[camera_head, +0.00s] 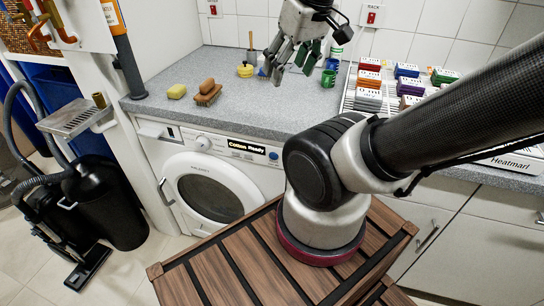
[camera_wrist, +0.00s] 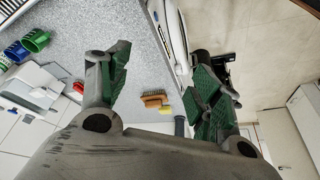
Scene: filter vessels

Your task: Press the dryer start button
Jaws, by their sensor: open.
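The white front-loading dryer (camera_head: 212,187) stands under the grey worktop, its round door shut. Its panel has a round knob (camera_head: 203,143) and a black display (camera_head: 247,146) reading "Cotton Ready". My gripper (camera_head: 291,74) is open and empty, above the back of the worktop and well apart from the panel. In the wrist view its two green-padded fingers (camera_wrist: 162,72) are spread wide. A white appliance edge, probably the dryer, shows between them.
A brown brush (camera_head: 208,93) and yellow sponge (camera_head: 177,91) lie on the worktop (camera_head: 240,110). Green and blue cups (camera_head: 329,77) stand behind my arm. A rack of coloured blocks (camera_head: 385,93) is at right. A wooden slatted surface (camera_head: 215,270) is in front; a black vacuum (camera_head: 100,205) stands left.

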